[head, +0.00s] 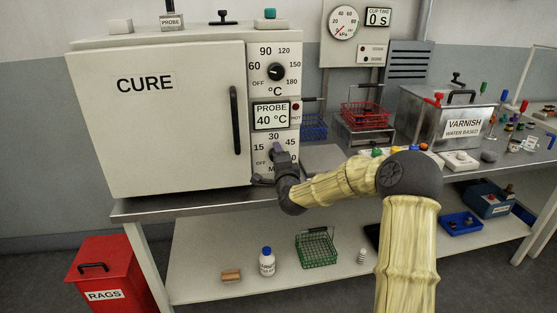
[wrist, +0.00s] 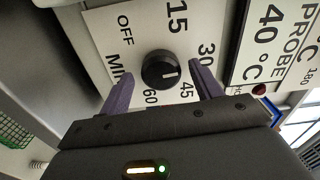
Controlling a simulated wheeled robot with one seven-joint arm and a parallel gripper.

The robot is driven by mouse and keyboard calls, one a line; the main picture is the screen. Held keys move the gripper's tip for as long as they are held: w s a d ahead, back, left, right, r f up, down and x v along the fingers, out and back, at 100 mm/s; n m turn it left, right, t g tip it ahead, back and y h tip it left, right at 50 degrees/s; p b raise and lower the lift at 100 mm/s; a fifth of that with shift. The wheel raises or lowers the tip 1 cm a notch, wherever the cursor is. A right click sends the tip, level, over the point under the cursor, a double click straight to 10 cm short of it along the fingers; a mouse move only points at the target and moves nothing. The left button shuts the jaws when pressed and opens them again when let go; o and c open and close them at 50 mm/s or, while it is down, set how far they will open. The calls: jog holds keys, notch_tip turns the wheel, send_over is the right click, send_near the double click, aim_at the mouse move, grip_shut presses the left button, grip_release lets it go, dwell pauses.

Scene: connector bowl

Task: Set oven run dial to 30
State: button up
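The oven run dial is a round black knob (wrist: 158,70) with a white mark, on the lower panel of the cure oven (head: 165,130). Its labels read OFF, 15, 30, 45, 60 and MIN. In the wrist view the mark points right and slightly down, toward the side between 30 and 45; its exact reading is unclear. My gripper (wrist: 166,62) is open, its purple fingers on either side of the knob with visible gaps.
A temperature dial (head: 276,71) and a probe display reading 40 °C (head: 271,116) sit above on the same panel. The oven door handle (head: 235,120) is just left. Red basket (head: 366,116) and varnish tank (head: 440,120) stand to the right.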

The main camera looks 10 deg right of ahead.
jog(key=s, duration=1.7)
jog(key=shift+s, duration=0.25)
jog(key=shift+a, duration=0.1)
jog(key=s+a+f+n+g+y, duration=0.1)
jog(key=s+a+f+n+g, duration=0.2)
jog(key=s+f+n+g, duration=0.6)
jog(key=s+d+f+n+g+h, duration=0.1)
jog(key=s+d+n+g, duration=0.2)
jog(key=s, duration=0.4)
jog(key=s+f+n+g, duration=0.2)
jog(key=s+n+g, duration=0.1)
jog(key=s+n, duration=0.3)
notch_tip(320, 180, up, 24)
jog(key=m+p, duration=0.1)
jog(key=p, duration=2.2)
jog(key=shift+s+p, duration=0.3)
jog(key=shift+s, duration=0.05)
jog(key=shift+f, duration=0.15)
